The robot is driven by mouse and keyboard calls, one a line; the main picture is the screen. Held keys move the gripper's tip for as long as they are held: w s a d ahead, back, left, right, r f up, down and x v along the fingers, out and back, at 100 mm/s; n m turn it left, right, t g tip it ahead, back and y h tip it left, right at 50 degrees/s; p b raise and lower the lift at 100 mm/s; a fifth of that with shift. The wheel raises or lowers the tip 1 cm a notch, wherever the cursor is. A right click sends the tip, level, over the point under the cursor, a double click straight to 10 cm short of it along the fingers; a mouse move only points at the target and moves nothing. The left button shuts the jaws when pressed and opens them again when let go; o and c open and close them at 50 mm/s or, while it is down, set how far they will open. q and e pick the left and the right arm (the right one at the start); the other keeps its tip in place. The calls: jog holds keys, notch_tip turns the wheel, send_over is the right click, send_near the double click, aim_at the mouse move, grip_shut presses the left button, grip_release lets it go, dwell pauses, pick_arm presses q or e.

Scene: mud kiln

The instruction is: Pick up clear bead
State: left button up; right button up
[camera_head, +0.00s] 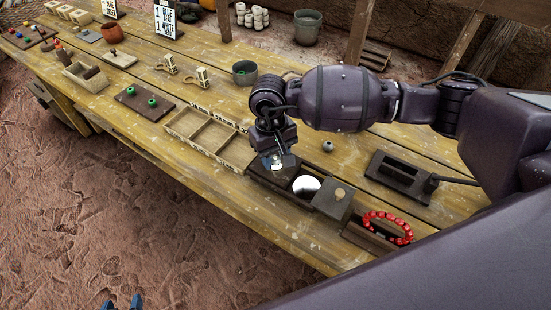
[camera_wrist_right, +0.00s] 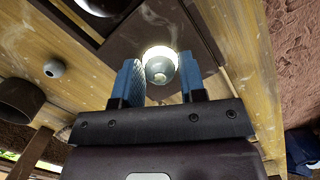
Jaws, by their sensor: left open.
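A small greyish, clear-looking bead (camera_wrist_right: 160,70) sits on a bright lit spot of a dark box in the right wrist view. My right gripper (camera_wrist_right: 161,66) is open, with one blue finger on each side of the bead; I cannot tell whether they touch it. In the head view my right gripper (camera_head: 276,157) points down over the lit spot of the dark box (camera_head: 262,177) and largely hides the bead. My left gripper (camera_head: 122,304) is open and empty at the bottom left edge, in front of the table.
A round white disc (camera_head: 305,186) and a wooden-knobbed block (camera_head: 337,198) are right of the lit spot. A grey bead (camera_head: 327,146) lies behind. A sectioned wooden tray (camera_head: 186,143) is left; a red bead bracelet (camera_head: 390,216) and dark device (camera_head: 400,175) are right.

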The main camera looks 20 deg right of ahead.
aim_at(275, 157)
jog(key=c, duration=0.6)
notch_tip(275, 157, up, 20)
jog(key=shift+p, duration=0.3)
jog(key=shift+f, duration=0.1)
